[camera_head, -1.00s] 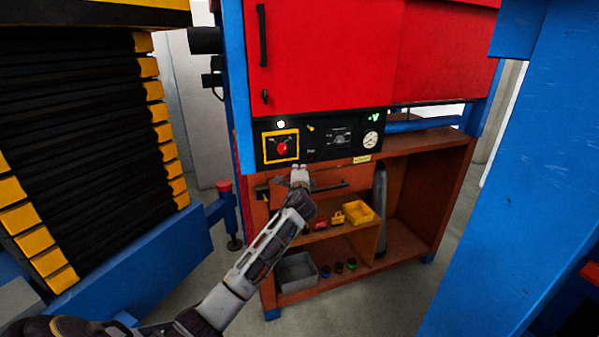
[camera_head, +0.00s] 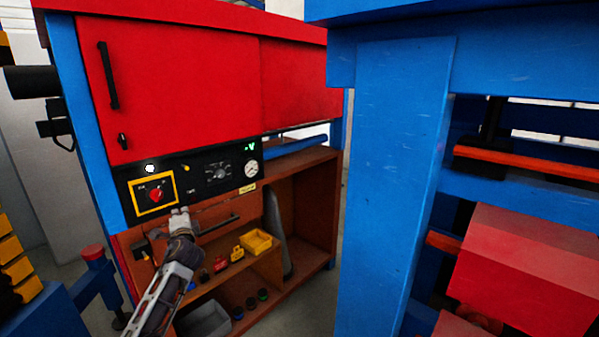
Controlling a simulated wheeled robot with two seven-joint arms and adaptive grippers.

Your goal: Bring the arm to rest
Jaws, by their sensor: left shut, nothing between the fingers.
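My left arm reaches in from the bottom left. Its gripper (camera_head: 179,212) is shut and empty, just below the black control panel (camera_head: 205,176) and in front of the brown drawer front. The panel carries a red rotary switch (camera_head: 156,195) on a yellow-framed plate, a white lit button (camera_head: 150,168), a grey dial (camera_head: 218,172) and a round gauge (camera_head: 251,168). Whether the gripper touches the cabinet cannot be told. My right gripper is not in view.
The red cabinet doors (camera_head: 180,85) are closed above the panel. Open brown shelves (camera_head: 318,215) below hold a yellow bin (camera_head: 257,241), padlocks and a grey bin (camera_head: 205,320). A blue post (camera_head: 392,190) and red blocks (camera_head: 530,270) stand on the right. A blue stand is at lower left.

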